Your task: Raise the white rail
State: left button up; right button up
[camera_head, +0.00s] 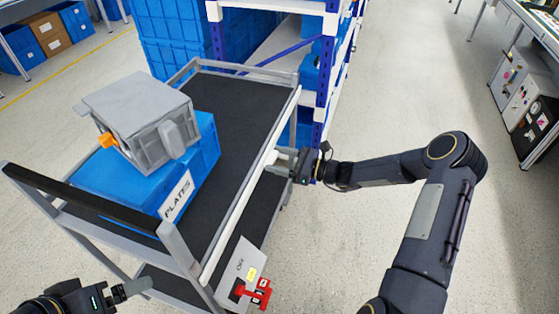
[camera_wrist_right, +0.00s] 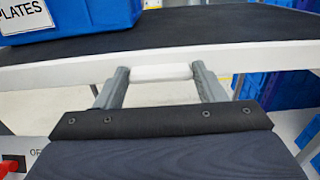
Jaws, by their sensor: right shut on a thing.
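The white rail (camera_head: 240,203) runs along the right long side of the grey cart (camera_head: 240,100), level with its dark top deck. In the right wrist view the white rail (camera_wrist_right: 60,77) crosses the picture, with a short white grip piece (camera_wrist_right: 161,72) between the fingers. My right gripper (camera_head: 279,158) is shut on this piece, about midway along the rail; it also shows in the right wrist view (camera_wrist_right: 162,80). My left gripper (camera_head: 133,289) is at the lower left, beside the near end of the cart, apart from the rail. Its jaw opening is not clear.
A blue crate (camera_head: 92,182) labelled PLATES sits on the deck with a grey box (camera_head: 140,105) on it. A panel marked OFF with a red switch (camera_head: 257,293) is at the cart's near right corner. A shelf rack (camera_head: 318,70) stands behind.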

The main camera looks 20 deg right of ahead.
notch_tip(320, 180, up, 6)
jog(key=shift+r+p, duration=0.15)
jog(key=shift+p, duration=1.1)
jog(key=o, duration=1.4)
jog(key=v, duration=0.7)
jog(key=shift+s+d+b, duration=0.25)
jog(key=shift+d+b, duration=0.1)
jog(key=shift+b, duration=0.1)
